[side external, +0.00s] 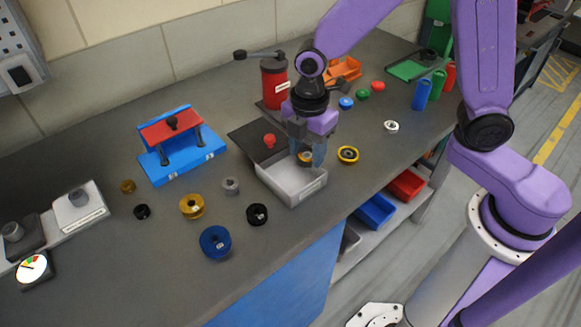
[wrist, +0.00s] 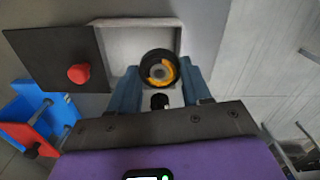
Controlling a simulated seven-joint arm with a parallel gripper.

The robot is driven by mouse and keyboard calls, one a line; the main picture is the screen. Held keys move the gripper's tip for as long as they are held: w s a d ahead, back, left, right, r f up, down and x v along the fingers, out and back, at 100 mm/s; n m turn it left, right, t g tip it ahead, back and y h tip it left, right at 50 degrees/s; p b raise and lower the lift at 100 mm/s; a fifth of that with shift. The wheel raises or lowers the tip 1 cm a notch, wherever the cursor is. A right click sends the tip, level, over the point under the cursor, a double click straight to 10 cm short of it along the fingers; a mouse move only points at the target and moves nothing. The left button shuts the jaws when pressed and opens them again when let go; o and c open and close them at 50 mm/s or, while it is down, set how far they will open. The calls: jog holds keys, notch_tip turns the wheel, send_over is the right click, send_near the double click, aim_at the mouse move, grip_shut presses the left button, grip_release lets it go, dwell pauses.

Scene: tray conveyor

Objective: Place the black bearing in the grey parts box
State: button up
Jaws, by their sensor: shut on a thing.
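My gripper (side external: 305,158) is shut on a round part with a black outer ring and yellow-orange inside (wrist: 158,69). In the side view this part looks mostly yellow-orange and is partly hidden by the fingers. My gripper points down over the grey parts box (side external: 291,193), holding the part over its opening. The box is open, and its pale inside (wrist: 122,40) looks empty where it shows. A dark flat plate with a red knob (side external: 269,141) adjoins the box. A separate black ring-shaped part (side external: 257,214) lies on the bench left of the box.
A blue spool (side external: 215,242), a brass spool (side external: 192,206) and a grey part (side external: 230,186) stand to the left. A red grinder (side external: 273,80) stands behind. The front edge of the bench is close to the box.

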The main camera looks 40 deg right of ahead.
send_over(290, 179)
notch_tip(290, 179, down, 4)
jog(key=shift+d+f, duration=0.1)
jog(key=shift+f, duration=1.65)
jog(key=shift+f, duration=0.1)
jog(key=o, duration=0.9)
notch_tip(290, 179, up, 12)
jog(key=s+d+r+m, duration=0.1)
jog(key=s+d, duration=0.3)
jog(key=s, duration=0.4)
jog(key=s+d+r+m, duration=0.1)
jog(key=s+d+m, duration=0.3)
jog(key=s, duration=0.3)
jog(key=s+d+r+m, duration=0.1)
jog(key=s+d+m, duration=0.1)
jog(key=s+d, duration=0.3)
jog(key=s, duration=0.3)
jog(key=shift+s+d+r+m, duration=0.2)
jog(key=shift+s+d+m, duration=0.1)
jog(key=shift+s+d, duration=0.05)
